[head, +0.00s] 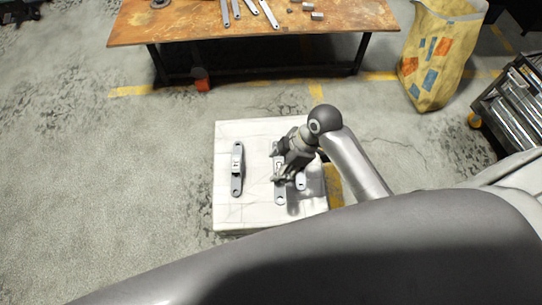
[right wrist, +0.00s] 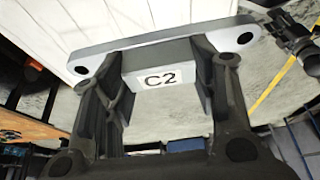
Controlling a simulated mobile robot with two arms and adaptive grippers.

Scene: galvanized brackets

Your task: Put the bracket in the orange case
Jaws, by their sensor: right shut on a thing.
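My right gripper (head: 281,164) is over the white block at the centre of the head view. It is shut on a grey galvanized bracket (head: 280,197). In the right wrist view, the fingers (right wrist: 160,85) grip the raised middle of this bracket (right wrist: 160,42), which carries a "C2" label and has a hole near each end. I cannot tell how far the bracket is above the block. A similar labelled bracket (head: 237,185) lies at the left of the block. Part of another grey piece (head: 301,183) shows right of the gripper. I see no orange case.
The white block (head: 225,215) stands on grey concrete floor. A rusty workbench (head: 180,27) with metal strips stands behind, a yellow bag (head: 432,60) at the back right, and a wheeled rack (head: 515,110) at the right edge. The floor left of the block is clear.

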